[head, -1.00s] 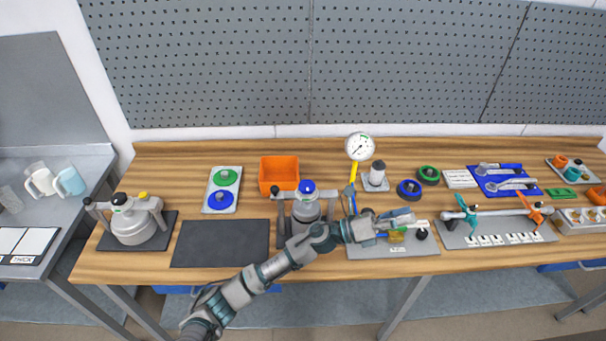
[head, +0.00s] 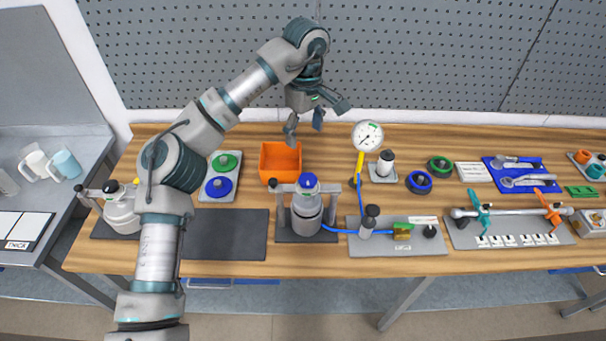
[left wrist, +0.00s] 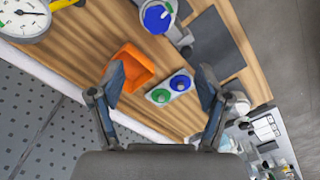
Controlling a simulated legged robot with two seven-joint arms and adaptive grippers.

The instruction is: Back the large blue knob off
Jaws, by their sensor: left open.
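A blue knob (head: 308,181) sits on top of the grey lidded drum (head: 306,206) at bench centre; it also shows at the top of the left wrist view (left wrist: 158,17). Another blue knob (head: 220,187) lies on a light plate in front of a green one (head: 225,162); both show in the left wrist view, blue (left wrist: 180,83) and green (left wrist: 160,96). I cannot tell which blue knob counts as the large one. My left gripper (head: 306,127) is open and empty, raised near the pegboard above the orange bin. My right gripper is not in view.
The orange bin (head: 281,162) stands behind the drum. A dial gauge (head: 367,136) on a yellow stem rises to the right. A blue ring-shaped knob (head: 419,182) lies farther right. A dark mat (head: 225,234) left of the drum is bare. The pegboard (head: 420,60) closes off the back.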

